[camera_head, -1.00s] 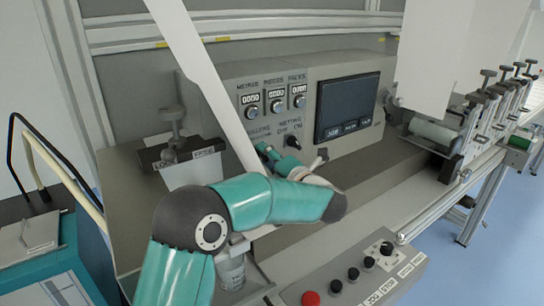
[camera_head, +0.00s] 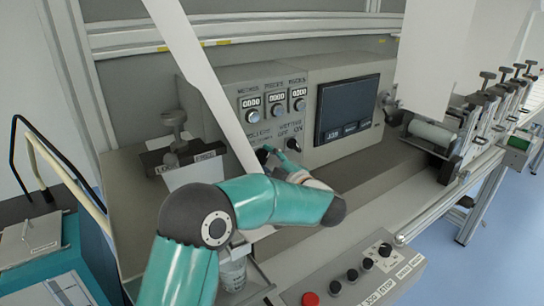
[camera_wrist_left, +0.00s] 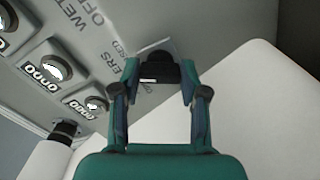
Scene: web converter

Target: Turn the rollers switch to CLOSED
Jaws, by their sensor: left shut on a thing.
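The rollers switch is a small black knob (camera_wrist_left: 160,68) on the grey control box (camera_head: 240,70). In the left wrist view it sits between the fingertips, beside a partly hidden label ending in "ERS". My left gripper (camera_head: 268,152) is at the lower front of the box and is shut on this knob. The wrist view shows the two teal fingers (camera_wrist_left: 160,80) on either side of it. In the head view my fingers and the white web (camera_head: 205,85) hide the knob, so its pointing direction cannot be read there. My right gripper is not in view.
The wetting knob (camera_head: 293,144) is close to the right of my gripper. The dark screen (camera_head: 345,106) is further right. A black clamp (camera_head: 178,155) stands to the left. A button panel (camera_head: 365,275) lies in front, below my forearm.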

